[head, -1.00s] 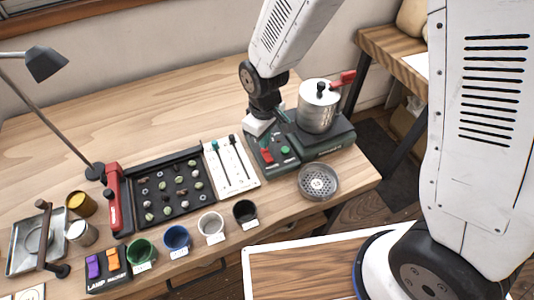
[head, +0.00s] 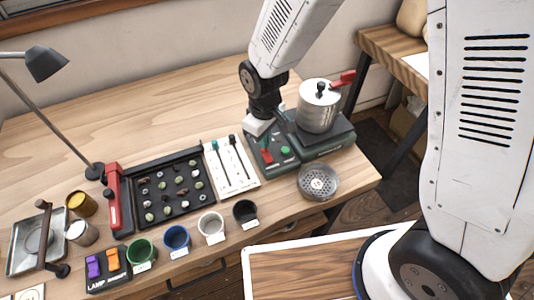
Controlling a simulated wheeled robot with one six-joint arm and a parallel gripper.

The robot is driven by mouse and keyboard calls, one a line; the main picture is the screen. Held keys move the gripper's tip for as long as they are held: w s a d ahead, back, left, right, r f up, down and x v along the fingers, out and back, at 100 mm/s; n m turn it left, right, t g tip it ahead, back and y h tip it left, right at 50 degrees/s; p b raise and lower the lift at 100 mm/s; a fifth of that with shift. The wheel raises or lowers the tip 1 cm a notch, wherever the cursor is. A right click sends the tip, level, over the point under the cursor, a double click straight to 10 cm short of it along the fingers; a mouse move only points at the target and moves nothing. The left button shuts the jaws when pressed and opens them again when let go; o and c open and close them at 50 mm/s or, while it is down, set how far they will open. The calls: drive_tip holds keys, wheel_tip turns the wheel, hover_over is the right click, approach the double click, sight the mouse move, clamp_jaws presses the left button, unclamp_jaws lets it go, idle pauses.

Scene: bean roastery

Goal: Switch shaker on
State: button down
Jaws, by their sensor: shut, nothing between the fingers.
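The shaker (head: 320,142) is a dark green and black machine at the right end of the bench, with a lidded steel pot (head: 319,108) with a red handle on its platform. Its front panel carries a red switch (head: 266,156) on the left and a green button (head: 285,150) on the right. My gripper (head: 258,130) points down over the panel's back left part, close to the red switch. Its fingers are shut with nothing between them. Its tips are small in this view, and I cannot tell whether they touch the switch.
A perforated steel dish (head: 318,182) sits in front of the shaker. Several small cups line the front edge, including a black one (head: 245,212).

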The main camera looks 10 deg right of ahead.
drive_tip(key=shift+f, duration=1.05)
idle(0.4)
drive_tip(key=shift+r, duration=3.55)
drive_tip(key=s+d+r+m+t, duration=0.1)
drive_tip(key=s+d+r+m, duration=0.8)
drive_tip(key=s+d+r, duration=1)
drive_tip(key=shift+s+d+r, duration=0.25)
drive_tip(key=shift+d+r, duration=0.65)
drive_tip(key=shift+r, duration=0.05)
